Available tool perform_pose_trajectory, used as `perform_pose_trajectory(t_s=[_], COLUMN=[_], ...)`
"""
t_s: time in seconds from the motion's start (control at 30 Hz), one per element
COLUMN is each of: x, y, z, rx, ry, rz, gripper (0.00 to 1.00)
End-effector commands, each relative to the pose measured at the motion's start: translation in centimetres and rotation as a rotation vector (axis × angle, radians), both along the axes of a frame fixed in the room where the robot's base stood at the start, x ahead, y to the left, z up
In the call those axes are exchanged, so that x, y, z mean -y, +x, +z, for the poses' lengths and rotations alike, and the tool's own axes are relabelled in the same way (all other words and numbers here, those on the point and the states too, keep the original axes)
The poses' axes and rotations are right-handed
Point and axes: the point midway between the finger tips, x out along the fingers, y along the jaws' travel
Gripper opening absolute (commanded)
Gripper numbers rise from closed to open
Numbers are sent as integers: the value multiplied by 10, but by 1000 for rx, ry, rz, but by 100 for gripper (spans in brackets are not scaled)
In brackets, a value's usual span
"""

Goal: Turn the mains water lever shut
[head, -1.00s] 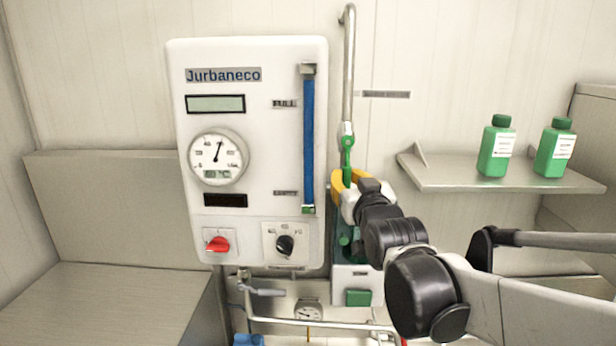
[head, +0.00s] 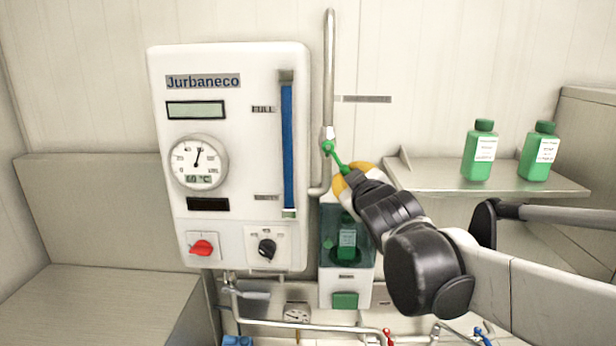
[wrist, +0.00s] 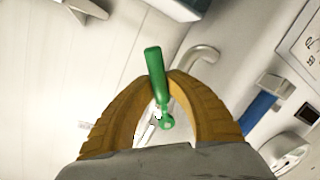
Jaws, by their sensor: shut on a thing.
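The green lever (head: 335,155) is on the metal pipe (head: 328,80) to the right of the white Jurbaneco panel (head: 230,230). It slants down and to the right from its pivot, between upright and level. My gripper (head: 343,178) has yellow fingers and is shut on the lever's lower end. The fingers partly hide the lever's free end in the head view.
A shelf (head: 440,180) with two green bottles (head: 480,150) is to the right. A dispenser box (head: 345,285) hangs below the lever. A red knob (head: 203,247) and a black knob (head: 267,249) are on the panel. Pipes run along the bottom.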

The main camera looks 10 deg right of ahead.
Motion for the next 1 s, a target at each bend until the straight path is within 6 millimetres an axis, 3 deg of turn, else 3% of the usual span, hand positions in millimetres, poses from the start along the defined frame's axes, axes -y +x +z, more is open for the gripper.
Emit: perform_pose_trajectory(t_s=[0.6, 1.0], x=[14, 18], y=[-3, -3], z=[36, 55], rx=[-113, -164], ry=[-568, -828], rz=[0, 1], gripper=[0, 0])
